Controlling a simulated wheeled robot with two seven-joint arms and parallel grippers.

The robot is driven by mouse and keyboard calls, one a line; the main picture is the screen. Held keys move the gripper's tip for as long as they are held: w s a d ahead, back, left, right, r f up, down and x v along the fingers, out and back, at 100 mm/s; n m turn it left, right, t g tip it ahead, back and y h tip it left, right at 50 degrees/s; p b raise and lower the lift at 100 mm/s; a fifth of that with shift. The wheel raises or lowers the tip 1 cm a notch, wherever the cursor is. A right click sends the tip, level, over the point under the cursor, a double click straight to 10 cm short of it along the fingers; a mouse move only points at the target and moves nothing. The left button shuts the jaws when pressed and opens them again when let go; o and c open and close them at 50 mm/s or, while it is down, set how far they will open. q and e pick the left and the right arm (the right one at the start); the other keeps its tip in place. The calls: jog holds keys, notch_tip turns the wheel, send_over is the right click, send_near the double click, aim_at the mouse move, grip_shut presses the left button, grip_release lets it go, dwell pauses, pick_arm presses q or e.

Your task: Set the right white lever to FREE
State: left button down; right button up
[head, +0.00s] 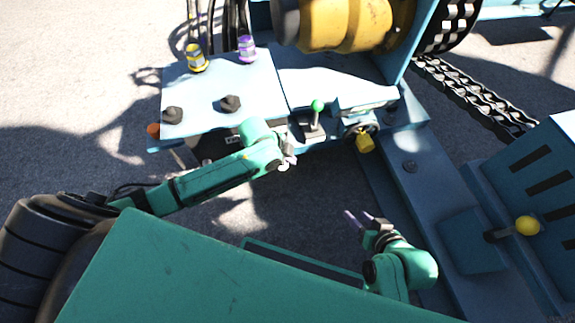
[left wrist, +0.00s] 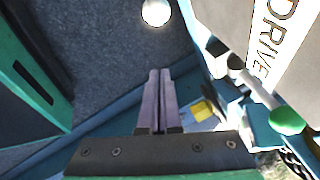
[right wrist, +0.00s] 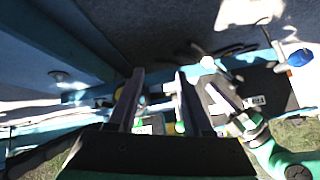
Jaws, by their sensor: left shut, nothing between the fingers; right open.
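A white ball knob (left wrist: 156,12) shows at the top edge of the left wrist view, ahead of my left fingers and apart from them. A pale knob (right wrist: 207,62) also shows beyond the fingers in the right wrist view. I cannot tell its lever's position or read FREE. My left gripper (head: 288,161) is at the front of the blue machine; its fingers (left wrist: 160,74) are shut and empty. In the head view the left gripper and arm hide part of the front panel. My right gripper (head: 360,217) is open and empty in front of the machine; its fingers (right wrist: 158,80) are apart.
A green-knobbed lever (head: 316,107) stands on the machine top, with a DRIVE label (left wrist: 272,38) nearby. A yellow knob (head: 365,143) is at the front right. A yellow-knobbed lever (head: 527,226) is far right. Blue frame beams (head: 420,200) border the right side. Open ground lies between my arms.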

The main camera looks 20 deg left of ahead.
pick_arm(q)
notch_tip(320, 180, down, 7)
jog(key=w+a+b, duration=0.1)
jog(key=b, duration=0.3)
jog(key=shift+w+a, duration=0.4)
pick_arm(e)
jog(key=a+f+t+y, duration=0.1)
jog(key=a+f+t, duration=0.1)
jog(key=a+f+m+t+y, duration=0.1)
jog(key=a, duration=0.1)
jog(key=shift+a+f+t, duration=0.15)
jog(key=shift+f+t, duration=0.25)
pick_arm(q)
jog(key=shift+r, duration=0.1)
pick_arm(e)
jog(key=shift+r, duration=0.1)
